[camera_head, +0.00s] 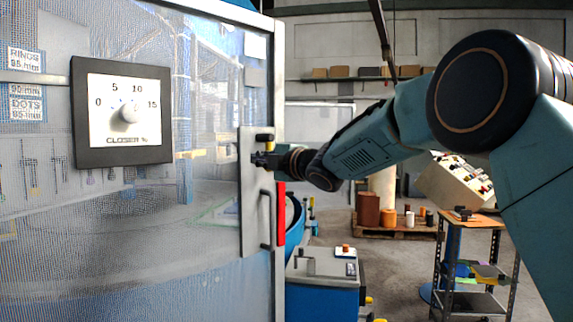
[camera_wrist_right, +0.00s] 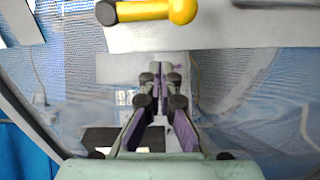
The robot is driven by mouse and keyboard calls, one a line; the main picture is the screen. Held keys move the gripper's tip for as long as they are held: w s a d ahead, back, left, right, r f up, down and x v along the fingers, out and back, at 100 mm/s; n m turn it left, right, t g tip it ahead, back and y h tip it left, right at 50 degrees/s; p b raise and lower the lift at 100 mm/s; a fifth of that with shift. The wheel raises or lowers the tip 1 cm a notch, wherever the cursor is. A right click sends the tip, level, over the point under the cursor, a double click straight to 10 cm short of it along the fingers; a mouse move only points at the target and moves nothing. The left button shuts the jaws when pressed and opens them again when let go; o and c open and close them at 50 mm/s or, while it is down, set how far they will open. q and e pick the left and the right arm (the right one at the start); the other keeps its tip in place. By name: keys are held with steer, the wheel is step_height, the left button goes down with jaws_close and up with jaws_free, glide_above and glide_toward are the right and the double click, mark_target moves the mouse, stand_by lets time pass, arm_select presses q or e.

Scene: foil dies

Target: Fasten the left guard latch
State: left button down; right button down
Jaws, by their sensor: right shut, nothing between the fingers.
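The guard (camera_head: 215,220) is a large mesh door on the left of the head view. Near its right edge is a grey plate (camera_head: 248,225) with a yellow-and-black latch (camera_head: 264,137). In the right wrist view the latch's yellow lever (camera_wrist_right: 145,11) lies level across the top, with a dark pivot at its left end and a round knob at its right. My right gripper (camera_head: 257,159) is shut and empty, just below the latch in the head view. Its purple-lined fingers (camera_wrist_right: 160,68) meet in the wrist view, apart from the lever. My left gripper is out of view.
A dark pull handle (camera_head: 265,222) sits below the latch, beside a red strip (camera_head: 281,214). A dial panel (camera_head: 122,153) is on the guard. A blue cabinet (camera_head: 322,296) stands lower right of the guard, and a small cart (camera_head: 470,290) farther right. Open floor lies between them.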

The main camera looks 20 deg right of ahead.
steer(key=b+v, duration=0.2)
steer(key=v, duration=0.7)
steer(key=shift+s+d, duration=0.25)
steer(key=shift+s, duration=0.05)
steer(key=shift+f, duration=0.1)
steer(key=shift+s+a, duration=0.1)
steer(key=shift+a, duration=0.05)
